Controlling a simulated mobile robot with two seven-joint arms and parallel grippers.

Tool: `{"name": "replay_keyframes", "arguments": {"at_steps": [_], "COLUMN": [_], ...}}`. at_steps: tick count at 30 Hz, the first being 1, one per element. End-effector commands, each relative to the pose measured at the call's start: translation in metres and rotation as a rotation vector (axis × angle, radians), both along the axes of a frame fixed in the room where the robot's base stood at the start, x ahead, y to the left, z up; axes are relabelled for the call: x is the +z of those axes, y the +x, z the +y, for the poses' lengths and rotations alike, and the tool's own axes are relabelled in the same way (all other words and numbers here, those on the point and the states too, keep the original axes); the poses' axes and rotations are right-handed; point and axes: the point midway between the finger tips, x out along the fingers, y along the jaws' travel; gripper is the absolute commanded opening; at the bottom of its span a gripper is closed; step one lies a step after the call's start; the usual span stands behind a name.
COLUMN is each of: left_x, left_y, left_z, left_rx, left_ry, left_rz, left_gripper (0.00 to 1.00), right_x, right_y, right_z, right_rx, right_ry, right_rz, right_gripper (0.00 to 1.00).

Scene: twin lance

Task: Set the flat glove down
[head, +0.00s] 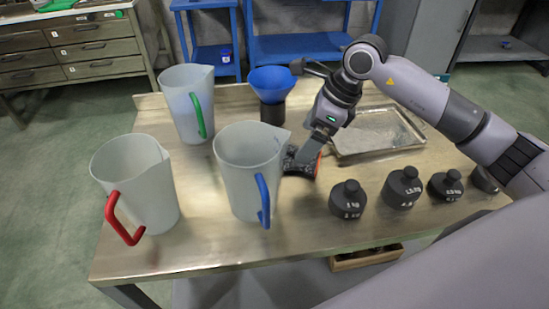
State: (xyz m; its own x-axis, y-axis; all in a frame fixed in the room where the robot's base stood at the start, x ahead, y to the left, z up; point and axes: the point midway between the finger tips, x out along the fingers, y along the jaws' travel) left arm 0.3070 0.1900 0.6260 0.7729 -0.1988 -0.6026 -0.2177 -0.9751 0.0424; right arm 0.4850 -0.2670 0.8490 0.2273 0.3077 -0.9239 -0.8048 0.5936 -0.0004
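The glove (293,165) appears as a dark, flat piece with some red-orange on it. It lies at table level just behind and right of the blue-handled jug, which hides part of it. My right gripper (311,153) comes down from above, with its fingers at the glove. The fingers overlap in this view, so I cannot tell whether they are open or closed on it. My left gripper is not in view.
Jugs with red (140,190), blue (246,180) and green (186,105) handles stand on the table (210,245). A blue funnel (272,82) stands behind the glove, a metal tray (380,150) right of it. Several dark weights (348,200) line the front right. The front middle is clear.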

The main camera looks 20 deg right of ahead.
Motion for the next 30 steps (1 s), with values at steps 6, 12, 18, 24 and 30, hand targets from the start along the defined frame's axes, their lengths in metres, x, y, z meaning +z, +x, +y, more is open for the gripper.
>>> {"name": "replay_keyframes", "arguments": {"at_steps": [6, 12, 18, 24, 30], "left_x": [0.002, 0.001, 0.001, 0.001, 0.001], "left_y": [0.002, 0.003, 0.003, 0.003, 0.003], "left_z": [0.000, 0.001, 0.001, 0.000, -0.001], "left_rx": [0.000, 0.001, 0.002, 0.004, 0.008], "left_ry": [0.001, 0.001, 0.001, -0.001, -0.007], "left_rz": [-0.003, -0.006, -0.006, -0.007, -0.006], "left_gripper": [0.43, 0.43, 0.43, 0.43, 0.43], "right_x": [-0.026, -0.047, -0.049, -0.049, -0.048], "right_y": [0.010, 0.016, 0.017, 0.017, 0.017], "right_z": [0.013, 0.020, 0.020, 0.020, 0.020], "right_rx": [0.000, 0.001, 0.000, 0.000, 0.000], "right_ry": [0.003, 0.002, 0.000, 0.000, 0.000], "right_rz": [0.004, 0.002, 0.000, 0.000, 0.000], "right_gripper": [1.00, 1.00, 1.00, 0.64, 0.59]}}
